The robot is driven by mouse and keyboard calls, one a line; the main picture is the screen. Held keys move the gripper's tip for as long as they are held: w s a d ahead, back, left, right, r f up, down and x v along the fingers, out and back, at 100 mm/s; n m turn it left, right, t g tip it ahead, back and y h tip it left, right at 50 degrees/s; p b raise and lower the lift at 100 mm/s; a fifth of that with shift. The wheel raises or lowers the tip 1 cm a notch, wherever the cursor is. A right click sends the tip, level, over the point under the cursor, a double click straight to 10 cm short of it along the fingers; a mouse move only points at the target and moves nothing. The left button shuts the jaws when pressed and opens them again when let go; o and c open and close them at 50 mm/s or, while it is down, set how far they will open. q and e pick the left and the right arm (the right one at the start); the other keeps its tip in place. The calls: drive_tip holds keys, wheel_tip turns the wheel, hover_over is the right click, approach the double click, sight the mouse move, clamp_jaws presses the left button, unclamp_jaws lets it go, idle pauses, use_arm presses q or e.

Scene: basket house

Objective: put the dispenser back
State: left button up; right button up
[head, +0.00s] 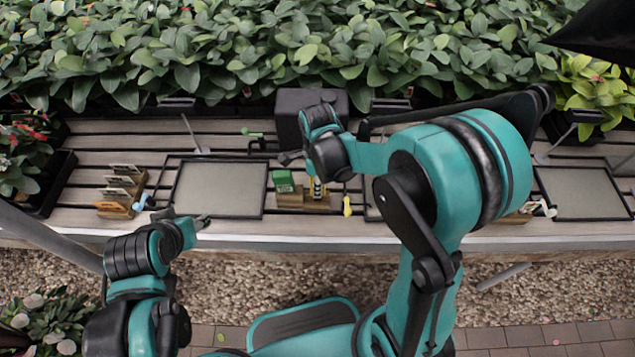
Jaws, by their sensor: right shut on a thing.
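A small green box-shaped thing (283,182), which looks like the dispenser, is at the left part of a low wooden holder (316,203) on the bench. My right gripper (291,158) reaches in from the right, just above and behind the green thing. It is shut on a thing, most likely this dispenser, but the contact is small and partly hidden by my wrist. I cannot tell whether the dispenser rests in the holder or is held slightly above it. My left gripper (204,220) is low at the left, over the bench's front edge, apart from the dispenser; its jaw opening is unclear.
A striped thing (318,188) and a yellow-handled tool (347,205) are close right of the dispenser. A grey framed panel (219,190) lies left. A dark box (299,112) stands behind. Wooden card holders (121,190) are at far left. Dense plants line the back.

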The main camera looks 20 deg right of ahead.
drive_tip(key=shift+f, duration=0.3)
drive_tip(key=shift+f, duration=0.1)
drive_tip(key=shift+f+b, duration=1.05)
drive_tip(key=shift+f, duration=0.05)
drive_tip(key=o, duration=1)
drive_tip(key=shift+o, duration=0.2)
drive_tip(key=shift+r, duration=0.1)
